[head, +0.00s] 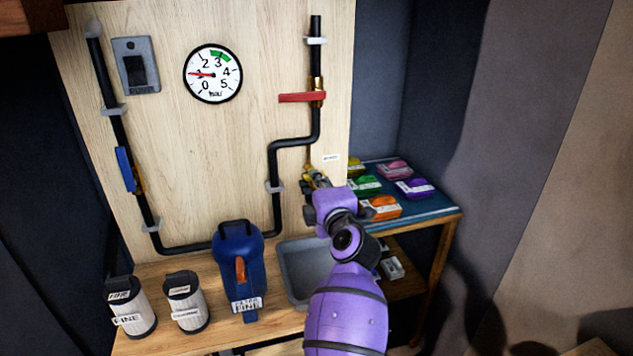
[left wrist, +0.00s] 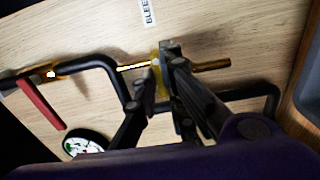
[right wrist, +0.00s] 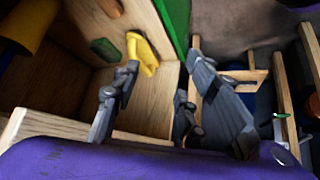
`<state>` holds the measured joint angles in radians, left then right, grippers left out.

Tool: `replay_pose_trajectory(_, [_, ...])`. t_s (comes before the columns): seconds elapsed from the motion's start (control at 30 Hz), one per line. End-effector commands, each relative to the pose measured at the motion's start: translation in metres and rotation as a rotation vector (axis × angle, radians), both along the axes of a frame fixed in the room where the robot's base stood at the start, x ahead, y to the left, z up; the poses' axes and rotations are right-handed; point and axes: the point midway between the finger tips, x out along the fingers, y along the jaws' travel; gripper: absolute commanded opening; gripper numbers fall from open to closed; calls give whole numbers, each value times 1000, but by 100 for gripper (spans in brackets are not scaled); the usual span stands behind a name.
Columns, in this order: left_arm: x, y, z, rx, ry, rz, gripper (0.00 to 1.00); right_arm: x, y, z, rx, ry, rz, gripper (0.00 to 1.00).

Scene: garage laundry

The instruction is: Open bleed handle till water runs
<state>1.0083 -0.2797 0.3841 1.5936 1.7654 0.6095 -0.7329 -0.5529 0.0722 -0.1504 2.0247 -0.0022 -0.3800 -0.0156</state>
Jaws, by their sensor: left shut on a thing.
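The yellow bleed handle (head: 310,172) sits on a brass fitting low on the wooden board, and my left gripper (head: 314,187) is at it. In the left wrist view the handle (left wrist: 162,82) lies between the fingers of my left gripper (left wrist: 163,72), which are shut on it. A brass spout (left wrist: 218,65) extends beyond the fingers. I cannot see any water running. The bleed label (head: 330,158) is just right of the fitting. My right gripper (right wrist: 165,65) shows only in its own wrist view, with its fingers apart and nothing between them.
A grey basin (head: 299,278) lies below the fitting. The gauge (head: 213,74) needle points near 1. The red valve lever (head: 301,98) lies across its pipe; the blue lever (head: 125,168) lies along its pipe.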

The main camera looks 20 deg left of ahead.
Motion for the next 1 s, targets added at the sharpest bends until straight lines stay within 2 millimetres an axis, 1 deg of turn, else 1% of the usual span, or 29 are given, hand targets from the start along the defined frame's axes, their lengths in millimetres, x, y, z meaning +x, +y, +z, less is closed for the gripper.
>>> replay_pose_trajectory(0.2, [0,0,2,-85,-59,-2,0,7,0,9,1,-17,0,40])
replay_pose_trajectory(0.5, [0,0,1,-97,-68,-2,0,7,0,9,1,-17,0,40])
replay_pose_trajectory(0.53, [0,0,2,-97,-68,-2,12,7,0,9,1,-16,1,40])
replay_pose_trajectory(0.6, [0,0,2,-97,-68,-2,21,7,0,9,1,-16,1,40])
replay_pose_trajectory(0.67, [0,0,1,-97,-68,-2,28,7,0,8,1,-15,1,40])
replay_pose_trajectory(0.9, [0,0,1,-97,-67,-1,28,6,0,8,1,-14,1,40])
replay_pose_trajectory(1.0, [0,0,4,-97,-68,-1,28,7,-1,8,0,-15,3,40])
